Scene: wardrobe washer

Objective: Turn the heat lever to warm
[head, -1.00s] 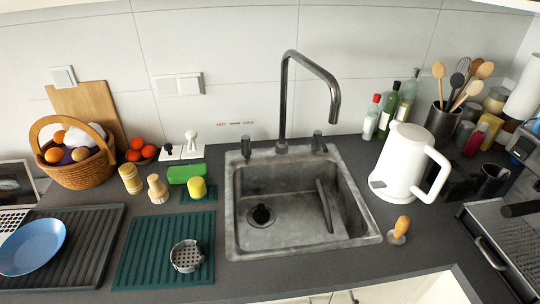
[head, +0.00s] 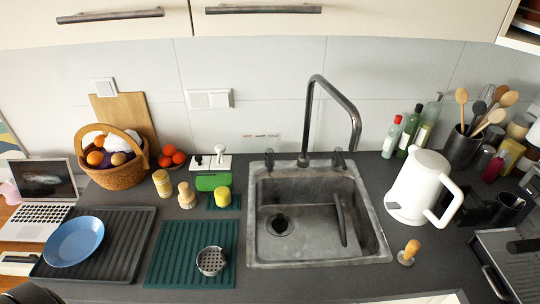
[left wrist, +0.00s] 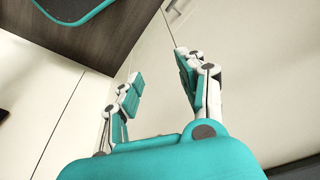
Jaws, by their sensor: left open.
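The dark metal tap (head: 316,110) rises behind the grey sink (head: 262,250), its spout curving to the right. A short dark lever (head: 269,159) stands left of the tap base and another dark lever (head: 338,159) stands right of it. A small label strip (head: 262,136) on the wall is too small to read clearly. I cannot tell which lever sets the heat. My left gripper (left wrist: 157,80) is open in the left wrist view, with teal pads and nothing between its fingers, in front of pale panels. Neither gripper is seen near the tap. My right gripper is not in view.
A white kettle (head: 412,185) stands right of the sink. A green drying mat (head: 160,262), a fruit basket (head: 112,175) and a blue plate (head: 74,242) are to the left. Cabinets (head: 257,25) hang above. A wooden-handled tool (head: 409,250) stands near the front right.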

